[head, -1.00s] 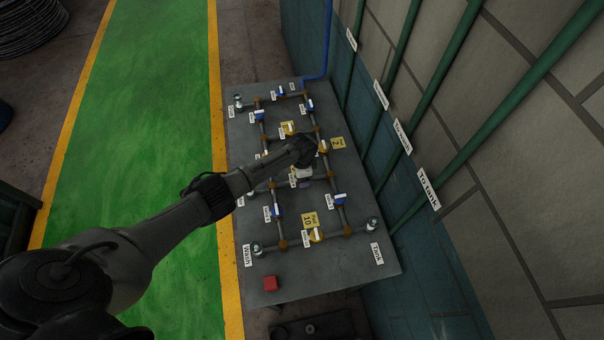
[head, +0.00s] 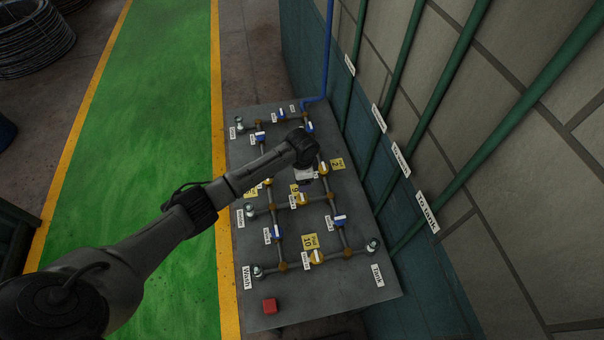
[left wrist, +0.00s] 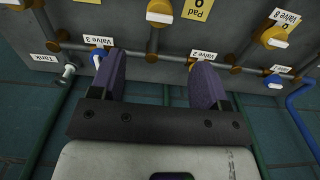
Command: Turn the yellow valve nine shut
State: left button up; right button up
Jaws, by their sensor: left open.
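The yellow valve nine (head: 301,199) sits on a cross pipe in the middle of the board, beside a yellow tag (head: 296,188). Its white handle appears to lie across the pipe. In the left wrist view, valve nine (left wrist: 159,12) is at the top edge, partly cut off, next to a yellow Pad tag (left wrist: 197,8). My left gripper (head: 307,181) is above the board, to the upper right of valve nine and close to yellow valve 2 (head: 323,168). Its fingers (left wrist: 157,62) are open, with nothing between them. In the head view its fingertips are hard to make out.
Blue valve 3 (left wrist: 97,55) and yellow valve 2 appear near the finger ends in the wrist view. Yellow valve 10 (head: 316,257) and a red block (head: 269,306) are nearer the front. Green wall pipes (head: 458,190) run along the right.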

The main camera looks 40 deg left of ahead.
pick_arm(q)
jog(key=shift+r, duration=0.9)
jog(key=w+d+r+n+t+y, duration=0.1)
jog(key=w+d+r+t, duration=0.15)
jog(key=r, duration=0.35)
jog(key=w+d+r+n+t+y, duration=0.1)
jog(key=w+r+t, duration=0.15)
jog(key=r, duration=0.35)
jog(key=s+d+r+t+p, duration=0.2)
jog(key=s+d+r+t, duration=0.3)
jog(key=r, duration=0.4)
jog(key=s+d+f+n+g+p, duration=0.1)
jog(key=s+f+g+p, duration=0.1)
jog(key=s, duration=0.9)
jog(key=s+d+f+n+g+h+p, duration=0.1)
jog(key=s+d+f+g+p, duration=0.1)
jog(key=s, duration=0.9)
jog(key=s+d+f+n+g+h+p, duration=0.1)
jog(key=s+f+p, duration=0.3)
jog(key=s, duration=0.8)
jog(key=shift+d+f+n+g, duration=0.2)
jog(key=shift+f+n+g, duration=0.1)
jog(key=shift+f+g, duration=0.3)
